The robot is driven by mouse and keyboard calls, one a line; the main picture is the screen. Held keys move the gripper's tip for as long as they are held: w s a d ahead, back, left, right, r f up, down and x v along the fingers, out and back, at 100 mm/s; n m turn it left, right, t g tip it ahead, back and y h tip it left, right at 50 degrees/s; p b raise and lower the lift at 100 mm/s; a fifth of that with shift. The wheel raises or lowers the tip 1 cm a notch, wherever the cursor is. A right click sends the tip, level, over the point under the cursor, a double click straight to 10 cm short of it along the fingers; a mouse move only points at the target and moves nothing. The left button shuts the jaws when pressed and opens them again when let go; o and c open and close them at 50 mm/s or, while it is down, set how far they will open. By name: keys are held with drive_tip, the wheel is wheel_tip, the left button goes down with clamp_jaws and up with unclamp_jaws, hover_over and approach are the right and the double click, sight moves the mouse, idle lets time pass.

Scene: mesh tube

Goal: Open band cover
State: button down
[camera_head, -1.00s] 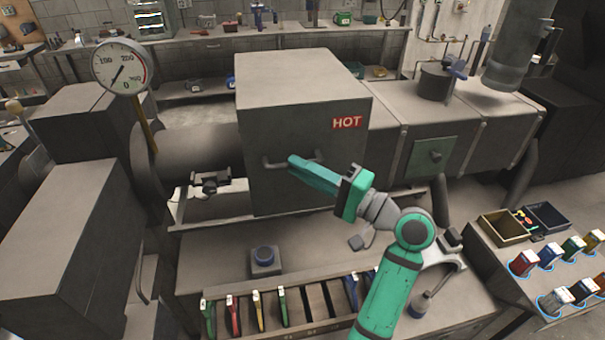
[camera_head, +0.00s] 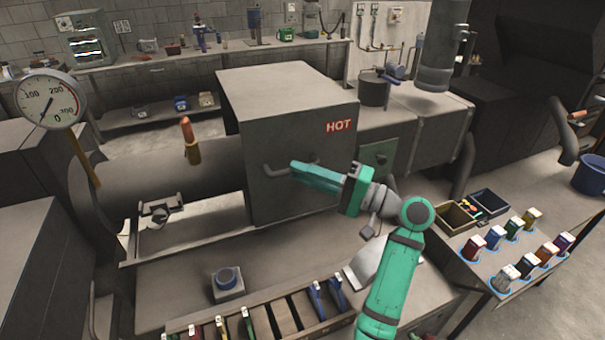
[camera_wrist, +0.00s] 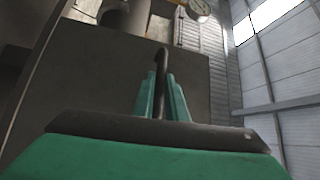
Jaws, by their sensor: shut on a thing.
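The band cover (camera_head: 290,110) is a big grey box with a red HOT label on its front, around the horizontal dark tube. Its bar handle (camera_head: 274,171) is on the front face. My gripper (camera_head: 298,168) reaches in from the right and is shut on the handle. In the wrist view, the fingers (camera_wrist: 163,92) close around the dark handle bar (camera_wrist: 161,62), with the cover's face behind. A stretch of bare tube (camera_head: 140,185) shows left of the cover, with an orange-tipped brass piece (camera_head: 191,142) standing on it.
A dial gauge (camera_head: 48,100) stands at the left and a small clamp-like fixture (camera_head: 160,212) sits below the tube. A green panel (camera_head: 380,155) is partly hidden right of the cover.

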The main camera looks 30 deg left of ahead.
drive_tip(key=c, duration=1.8)
unclamp_jaws()
drive_tip(key=shift+o, duration=0.2)
drive_tip(key=shift+d, duration=0.1)
drive_tip(key=v, duration=1)
drive_tip(key=shift+d, duration=0.35)
drive_tip(key=shift+w, duration=0.15)
